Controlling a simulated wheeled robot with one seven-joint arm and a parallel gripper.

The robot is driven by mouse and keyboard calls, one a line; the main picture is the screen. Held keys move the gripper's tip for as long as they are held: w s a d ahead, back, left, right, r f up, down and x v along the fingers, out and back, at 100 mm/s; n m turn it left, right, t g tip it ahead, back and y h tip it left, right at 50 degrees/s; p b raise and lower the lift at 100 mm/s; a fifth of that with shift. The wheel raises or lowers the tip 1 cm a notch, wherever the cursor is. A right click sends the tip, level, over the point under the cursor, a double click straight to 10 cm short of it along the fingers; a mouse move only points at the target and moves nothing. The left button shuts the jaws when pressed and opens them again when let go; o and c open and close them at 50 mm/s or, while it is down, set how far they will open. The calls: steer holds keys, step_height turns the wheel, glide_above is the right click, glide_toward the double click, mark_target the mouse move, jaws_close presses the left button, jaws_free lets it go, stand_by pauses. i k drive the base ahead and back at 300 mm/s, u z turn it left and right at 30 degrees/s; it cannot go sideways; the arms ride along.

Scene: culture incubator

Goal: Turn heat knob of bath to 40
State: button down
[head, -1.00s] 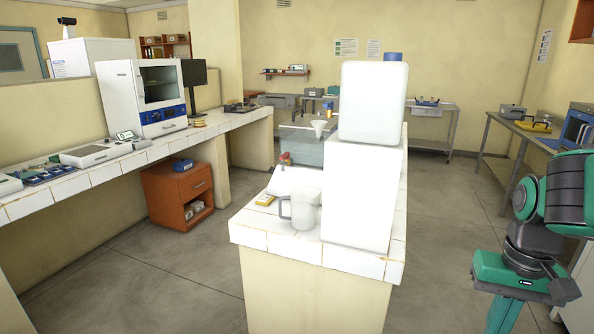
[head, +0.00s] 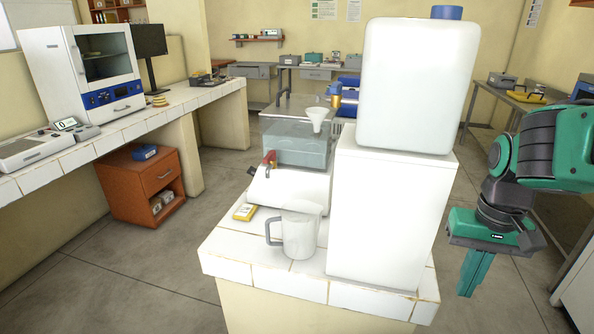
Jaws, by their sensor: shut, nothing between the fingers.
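The bath appears to be the clear, bluish tank (head: 290,150) with a sloped white housing (head: 288,190) in front, on the tiled counter behind the jug. A red-handled tap (head: 270,158) sits at the tank's front left. A small dark part (head: 251,170) shows at the housing's left edge; I cannot tell whether it is the heat knob. No dial marks or numbers are readable. My gripper (head: 467,291) points down at the right, beyond the counter's right side and apart from the bath. It is shut and empty.
A white box (head: 385,215) carrying a large blue-capped canister (head: 418,85) stands between my gripper and the bath. A clear jug (head: 297,236), a yellow item (head: 245,212) and a funnel (head: 316,116) are nearby. Open floor lies left of the tiled counter (head: 263,285).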

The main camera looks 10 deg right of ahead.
mark_target(251, 171)
steer(key=u, duration=0.05)
steer(key=k, duration=1)
steer(key=u, duration=1.2)
steer(key=i, duration=2.15)
steer(key=z, duration=1.65)
